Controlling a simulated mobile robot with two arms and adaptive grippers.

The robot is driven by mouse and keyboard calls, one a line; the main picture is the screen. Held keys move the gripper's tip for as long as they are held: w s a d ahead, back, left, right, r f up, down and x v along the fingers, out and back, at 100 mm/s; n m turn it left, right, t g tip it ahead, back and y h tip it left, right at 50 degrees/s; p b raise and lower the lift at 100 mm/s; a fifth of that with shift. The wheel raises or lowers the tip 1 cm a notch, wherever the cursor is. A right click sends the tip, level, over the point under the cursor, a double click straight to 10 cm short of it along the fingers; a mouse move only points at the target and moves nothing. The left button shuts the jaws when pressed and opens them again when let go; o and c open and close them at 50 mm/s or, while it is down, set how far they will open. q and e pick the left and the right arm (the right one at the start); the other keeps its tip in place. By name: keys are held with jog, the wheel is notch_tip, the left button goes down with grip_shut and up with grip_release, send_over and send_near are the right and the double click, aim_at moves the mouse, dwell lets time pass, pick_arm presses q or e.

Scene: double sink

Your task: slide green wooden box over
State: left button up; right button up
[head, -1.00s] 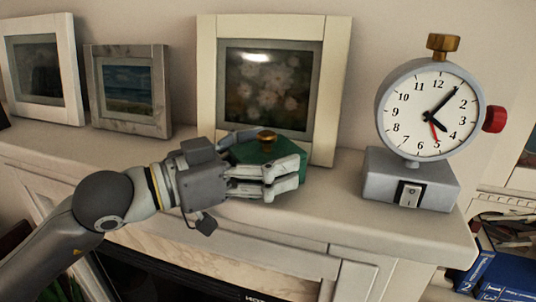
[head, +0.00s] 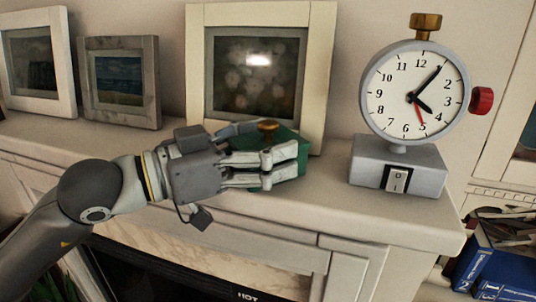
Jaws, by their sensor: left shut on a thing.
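The green wooden box (head: 289,140) with a brass knob on top stands on the white mantel shelf (head: 310,200), in front of the large framed flower picture. My left gripper (head: 262,160) comes in from the left and is shut on the box, with fingers across its front and others behind it. The fingers hide much of the box's front and left side. The box looks upright on the shelf. My right gripper is not in the head view.
A grey clock (head: 415,100) on a block base stands to the right, with free shelf between it and the box. Behind are the flower picture frame (head: 320,80) and a smaller seascape frame (head: 150,80). The shelf's front edge is close.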

pick_arm(q)
jog(key=shift+s+d, duration=0.15)
jog(key=shift+d, duration=0.15)
jog(key=o, duration=0.7)
jog(key=shift+a, duration=0.2)
jog(key=o, duration=0.5)
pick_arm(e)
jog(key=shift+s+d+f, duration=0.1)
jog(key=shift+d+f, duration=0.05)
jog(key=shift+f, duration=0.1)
pick_arm(q)
jog(key=shift+a, duration=0.1)
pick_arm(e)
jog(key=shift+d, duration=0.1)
